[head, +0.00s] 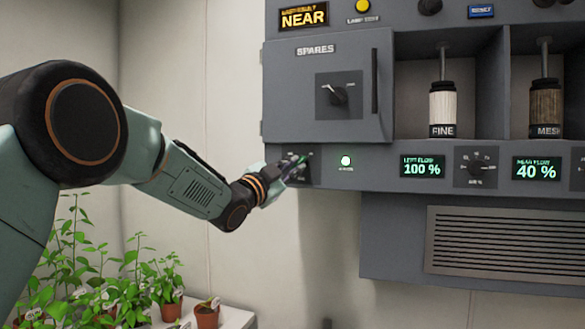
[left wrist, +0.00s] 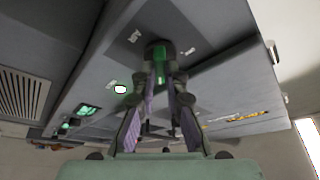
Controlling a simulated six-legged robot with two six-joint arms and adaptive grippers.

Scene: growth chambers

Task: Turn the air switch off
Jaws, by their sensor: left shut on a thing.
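The air switch is most likely the rotary knob on a dark plate (head: 305,170) under the SPARES door, at the left end of the lower panel in the head view. My left gripper (head: 292,168) is at this plate and covers most of the knob. In the left wrist view, the two fingers (left wrist: 160,95) are shut on the dark knob (left wrist: 158,52). My right gripper is not in view.
Above is the SPARES door (head: 285,90) with its own knob (head: 335,93) and a dark handle (head: 375,80). To the right are displays reading 100 % (head: 422,166) and 40 % (head: 536,168), with a dial (head: 476,167) between. Potted plants (head: 207,312) stand low at left.

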